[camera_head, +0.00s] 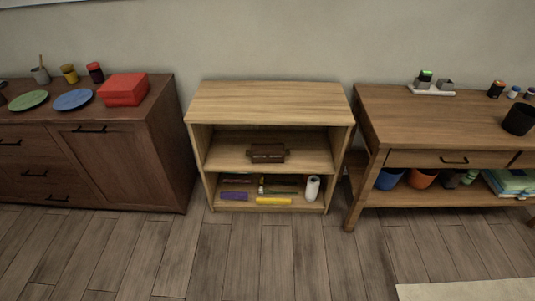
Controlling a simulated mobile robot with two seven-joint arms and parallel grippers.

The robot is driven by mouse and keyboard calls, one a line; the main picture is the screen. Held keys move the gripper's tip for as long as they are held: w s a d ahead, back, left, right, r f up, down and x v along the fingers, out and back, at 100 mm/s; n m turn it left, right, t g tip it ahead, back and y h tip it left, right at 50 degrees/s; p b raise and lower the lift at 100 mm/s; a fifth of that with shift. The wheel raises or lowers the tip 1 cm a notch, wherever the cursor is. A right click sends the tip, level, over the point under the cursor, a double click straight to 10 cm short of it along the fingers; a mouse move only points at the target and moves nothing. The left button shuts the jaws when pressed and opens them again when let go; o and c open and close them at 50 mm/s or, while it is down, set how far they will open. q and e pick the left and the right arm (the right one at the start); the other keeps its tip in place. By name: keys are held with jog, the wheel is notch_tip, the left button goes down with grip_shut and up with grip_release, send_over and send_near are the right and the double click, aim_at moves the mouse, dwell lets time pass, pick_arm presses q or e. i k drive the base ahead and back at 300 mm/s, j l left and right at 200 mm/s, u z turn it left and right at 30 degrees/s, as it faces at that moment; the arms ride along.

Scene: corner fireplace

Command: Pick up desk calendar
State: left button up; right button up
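I cannot clearly make out a desk calendar. A small dark brown block-like object (267,153) stands on the middle shelf of the light wooden shelf unit (268,92); it is too small to tell whether it is the calendar. A white tray (431,91) with small dark, grey and green items sits at the back of the right table. Neither of my grippers is in view.
The unit's lower shelf holds a purple item (234,196), a yellow item (273,200) and a white roll (312,188). A dark cabinet (115,160) with a red box (124,89) stands left, a wooden table (440,118) right. The floor in front is clear.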

aim_at(266, 149)
jog(key=i+l, duration=0.15)
jog(key=l, duration=0.2)
jog(key=i+l, duration=0.15)
jog(key=l, duration=0.25)
jog(key=i+l, duration=0.15)
jog(key=l, duration=0.2)
jog(key=i+l, duration=0.15)
jog(key=l, duration=0.2)
jog(key=i+l+u, duration=0.1)
jog(key=l, duration=0.25)
jog(key=i+l, duration=0.15)
jog(key=l, duration=0.25)
jog(key=i+l, duration=0.15)
jog(key=l, duration=0.2)
jog(key=i+l, duration=0.15)
jog(key=l, duration=0.25)
